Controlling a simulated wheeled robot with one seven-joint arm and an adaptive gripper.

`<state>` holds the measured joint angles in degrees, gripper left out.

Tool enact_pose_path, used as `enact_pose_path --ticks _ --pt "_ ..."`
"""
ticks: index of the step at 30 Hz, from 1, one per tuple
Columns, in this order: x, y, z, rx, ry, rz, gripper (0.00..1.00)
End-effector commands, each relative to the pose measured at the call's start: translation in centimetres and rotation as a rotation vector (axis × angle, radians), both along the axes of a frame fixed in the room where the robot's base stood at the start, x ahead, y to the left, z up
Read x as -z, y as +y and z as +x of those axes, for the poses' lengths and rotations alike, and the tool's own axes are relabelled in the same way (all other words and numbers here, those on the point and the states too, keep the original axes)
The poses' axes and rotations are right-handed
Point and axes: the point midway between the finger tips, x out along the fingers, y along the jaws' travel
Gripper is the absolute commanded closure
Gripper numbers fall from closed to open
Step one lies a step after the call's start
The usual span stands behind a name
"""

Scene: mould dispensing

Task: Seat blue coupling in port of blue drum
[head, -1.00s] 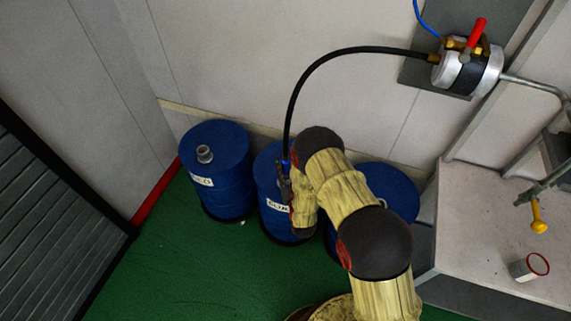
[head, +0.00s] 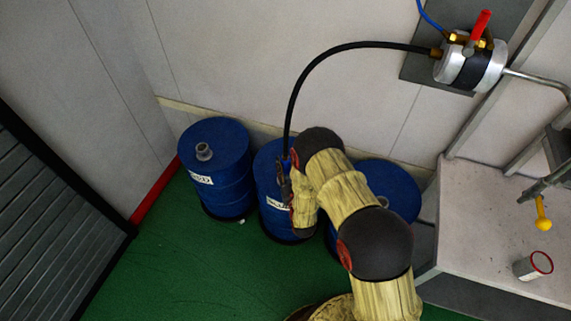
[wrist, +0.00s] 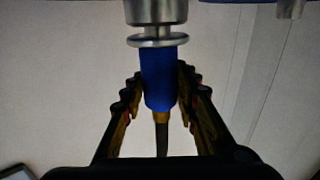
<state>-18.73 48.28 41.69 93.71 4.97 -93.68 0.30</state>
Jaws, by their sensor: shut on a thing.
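My gripper (head: 285,182) is over the middle blue drum (head: 268,188), which my arm partly hides in the head view. It is shut on the blue coupling (wrist: 159,80), whose blue top also shows in the head view (head: 286,163). A black hose (head: 305,82) runs from the coupling. In the wrist view, a silver flange (wrist: 157,40) at the coupling's end is in line with a wider metal cylinder, likely the drum's port (wrist: 155,10). They look very close or touching; I cannot tell whether the coupling is fully seated.
A blue drum (head: 222,185) with a bare metal port (head: 204,151) stands left. Another blue drum (head: 392,185) stands right, behind my arm. The hose leads to a silver wall unit (head: 470,65) with a red handle. A bench (head: 490,225) with a cup (head: 533,266) is right.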

Motion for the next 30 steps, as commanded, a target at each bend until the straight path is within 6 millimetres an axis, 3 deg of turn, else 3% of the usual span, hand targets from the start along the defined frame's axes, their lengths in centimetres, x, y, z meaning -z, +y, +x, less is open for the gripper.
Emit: enact_pose_path --ticks 29,30 --pt "0.86 0.00 0.01 0.000 -0.001 0.000 1.00" --pt "0.86 0.00 0.00 0.000 -0.001 0.000 0.69"
